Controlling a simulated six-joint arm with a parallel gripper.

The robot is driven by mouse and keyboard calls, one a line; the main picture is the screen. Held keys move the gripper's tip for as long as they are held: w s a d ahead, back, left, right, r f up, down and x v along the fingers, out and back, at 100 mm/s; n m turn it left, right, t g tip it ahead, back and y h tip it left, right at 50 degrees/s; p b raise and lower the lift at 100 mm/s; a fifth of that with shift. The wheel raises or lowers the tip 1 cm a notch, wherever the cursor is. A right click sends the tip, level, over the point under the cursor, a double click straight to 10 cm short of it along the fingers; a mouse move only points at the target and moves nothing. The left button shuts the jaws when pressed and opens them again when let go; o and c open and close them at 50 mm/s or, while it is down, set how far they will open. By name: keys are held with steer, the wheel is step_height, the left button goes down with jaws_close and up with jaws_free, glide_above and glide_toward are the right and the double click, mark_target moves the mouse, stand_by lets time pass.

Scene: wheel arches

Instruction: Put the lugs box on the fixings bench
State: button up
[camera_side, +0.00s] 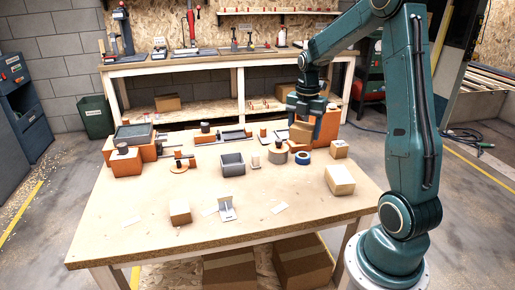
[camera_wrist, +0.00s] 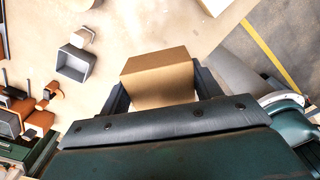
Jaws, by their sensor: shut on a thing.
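My gripper (camera_side: 303,122) is shut on a small brown cardboard box (camera_side: 301,133), held above the back right part of the wooden table (camera_side: 130,222). In the wrist view the held box (camera_wrist: 158,68) sits between the two dark fingers of my gripper (camera_wrist: 161,92). No label can be read on it, so I cannot tell from its look that it is the lugs box. A workbench (camera_side: 200,65) with pale legs stands along the back wall. No sign shows which surface is the fixings bench.
Other cardboard boxes stand on the table at front left (camera_side: 180,212), right (camera_side: 340,180) and back right (camera_side: 339,149). The table's front right is mostly clear.

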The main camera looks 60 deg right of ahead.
steer(key=shift+s+d+r, duration=0.2)
steer(key=shift+s+d, duration=0.05)
steer(key=shift+f, duration=0.1)
glide_above(300, 187)
step_height(300, 187, down, 15)
steer(key=shift+a+f, duration=0.1)
stand_by(0.7)
steer(key=shift+f, duration=0.1)
steer(key=shift+f, duration=2.05)
steer(key=shift+f, duration=0.15)
steer(key=o, duration=1)
steer(key=shift+o, duration=0.2)
